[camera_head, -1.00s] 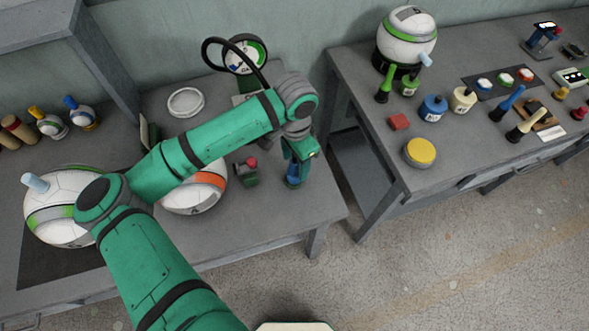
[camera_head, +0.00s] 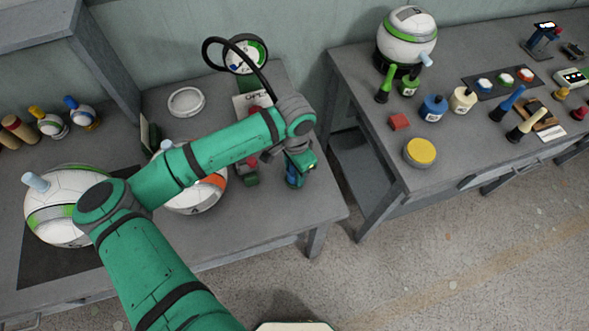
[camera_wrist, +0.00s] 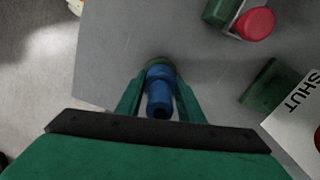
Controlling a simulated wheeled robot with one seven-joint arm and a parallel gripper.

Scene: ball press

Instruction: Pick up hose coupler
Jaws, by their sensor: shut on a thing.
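The hose coupler is a small blue piece (camera_wrist: 160,92) with a green end. In the wrist view it sits between the two green fingers of my gripper (camera_wrist: 158,100), which is shut on it. In the head view my gripper (camera_head: 297,178) is low at the right end of the left table, and a bit of the blue coupler (camera_head: 291,172) shows beside it. The wrist and fingers hide most of the coupler there. I cannot tell whether it still touches the table.
Left of my gripper stands a green block with a red knob (camera_head: 250,172), also in the wrist view (camera_wrist: 256,24). A white and orange ball (camera_head: 205,192), a gauge with a black hose (camera_head: 246,54) and a white ring (camera_head: 185,102) are on the same table (camera_head: 270,225). A floor gap separates the right table (camera_head: 365,150).

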